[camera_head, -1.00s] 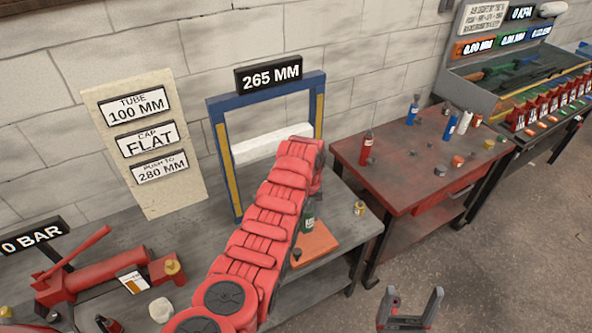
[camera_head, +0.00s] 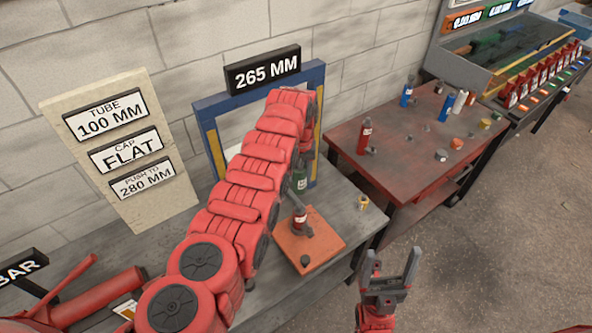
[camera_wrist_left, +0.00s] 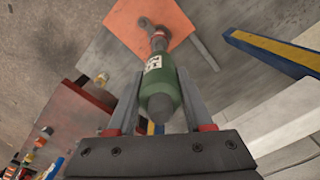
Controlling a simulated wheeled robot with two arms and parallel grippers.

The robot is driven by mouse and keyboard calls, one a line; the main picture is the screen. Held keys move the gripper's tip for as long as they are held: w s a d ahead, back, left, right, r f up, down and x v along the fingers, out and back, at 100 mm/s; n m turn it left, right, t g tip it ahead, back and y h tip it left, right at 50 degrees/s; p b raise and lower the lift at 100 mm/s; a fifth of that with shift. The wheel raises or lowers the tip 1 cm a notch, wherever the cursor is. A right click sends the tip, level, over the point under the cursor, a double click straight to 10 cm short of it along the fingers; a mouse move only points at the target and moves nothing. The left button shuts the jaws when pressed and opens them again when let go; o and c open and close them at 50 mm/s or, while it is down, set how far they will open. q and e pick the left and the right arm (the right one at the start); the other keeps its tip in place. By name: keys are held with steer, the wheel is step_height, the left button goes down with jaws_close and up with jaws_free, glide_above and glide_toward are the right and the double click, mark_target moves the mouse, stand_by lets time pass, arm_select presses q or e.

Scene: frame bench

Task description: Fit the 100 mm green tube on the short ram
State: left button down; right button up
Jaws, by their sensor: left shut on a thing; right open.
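My left gripper (camera_wrist_left: 162,74) is shut on the green tube (camera_wrist_left: 160,82), which has a white label and a dark end. In the head view the tube (camera_head: 300,180) shows partly behind my red left arm, and that gripper's fingers are hidden. The short red ram (camera_head: 300,220) stands on the orange plate (camera_head: 325,238), below the tube. In the wrist view the ram (camera_wrist_left: 158,42) lines up closely with the tube's far end; I cannot tell whether they touch. My right gripper (camera_head: 393,264) is open and empty, right of the bench.
A blue press frame (camera_head: 212,150) with a 265 MM sign (camera_head: 263,70) stands behind my left arm. A sign board (camera_head: 120,150) reads tube 100 mm, cap flat, push to 280 mm. A red table (camera_head: 400,175) at the right holds bottles and small parts.

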mark_target(300, 188)
arm_select(q)
steer(key=shift+s+d+r, duration=0.15)
steer(key=shift+s, duration=0.1)
steer(key=shift+f, duration=0.25)
steer(key=shift+f+b, duration=2.05)
steer(key=shift+f, duration=0.65)
steer(key=shift+b, duration=0.4)
steer(key=shift+f+b, duration=1.55)
steer(key=shift+f, duration=0.35)
steer(key=shift+c, duration=1.1)
jaws_free()
